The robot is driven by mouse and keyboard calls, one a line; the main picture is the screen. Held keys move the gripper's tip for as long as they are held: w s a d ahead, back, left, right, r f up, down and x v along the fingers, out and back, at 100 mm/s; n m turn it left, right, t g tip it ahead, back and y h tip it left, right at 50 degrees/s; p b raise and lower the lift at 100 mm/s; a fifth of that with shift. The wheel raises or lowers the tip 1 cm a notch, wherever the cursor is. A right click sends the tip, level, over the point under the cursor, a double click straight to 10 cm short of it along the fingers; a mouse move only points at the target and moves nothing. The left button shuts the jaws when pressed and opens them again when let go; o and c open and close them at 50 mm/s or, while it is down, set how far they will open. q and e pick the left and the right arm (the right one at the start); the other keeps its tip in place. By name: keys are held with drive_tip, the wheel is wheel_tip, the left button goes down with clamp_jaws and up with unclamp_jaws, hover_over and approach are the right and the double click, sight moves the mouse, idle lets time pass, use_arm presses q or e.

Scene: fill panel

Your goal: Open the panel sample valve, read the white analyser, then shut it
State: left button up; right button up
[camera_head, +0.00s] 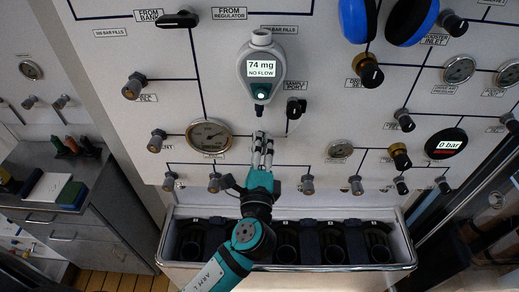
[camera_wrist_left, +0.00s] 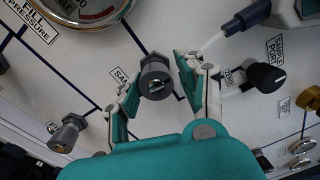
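The white analyser (camera_head: 262,68) hangs on the panel in the head view; its screen reads 74 mg and NO FLOW. My left gripper (camera_head: 262,140) is below it, close to the panel. In the left wrist view my left gripper (camera_wrist_left: 158,82) is open, with a small grey valve knob (camera_wrist_left: 156,78) between its fingers; I cannot tell whether they touch it. The label beside this knob is partly hidden and starts with SA. A clear tube (camera_wrist_left: 212,42) from the analyser's nozzle passes close to the right finger. My right gripper is not in view.
The black sample port knob (camera_head: 294,107) is up and right of the gripper. The fill pressure gauge (camera_head: 209,135) is to its left. Other valve knobs (camera_head: 307,184) line the panel below. A metal-rimmed bin (camera_head: 290,268) stands beneath.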

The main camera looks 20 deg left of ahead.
use_arm(q)
drive_tip(key=shift+o, duration=1.2)
drive_tip(key=shift+f, duration=0.1)
drive_tip(key=shift+s+f, duration=0.1)
drive_tip(key=shift+s, duration=0.05)
drive_tip(key=v, duration=1.1)
drive_tip(key=shift+s, duration=0.35)
drive_tip(key=shift+d, duration=0.15)
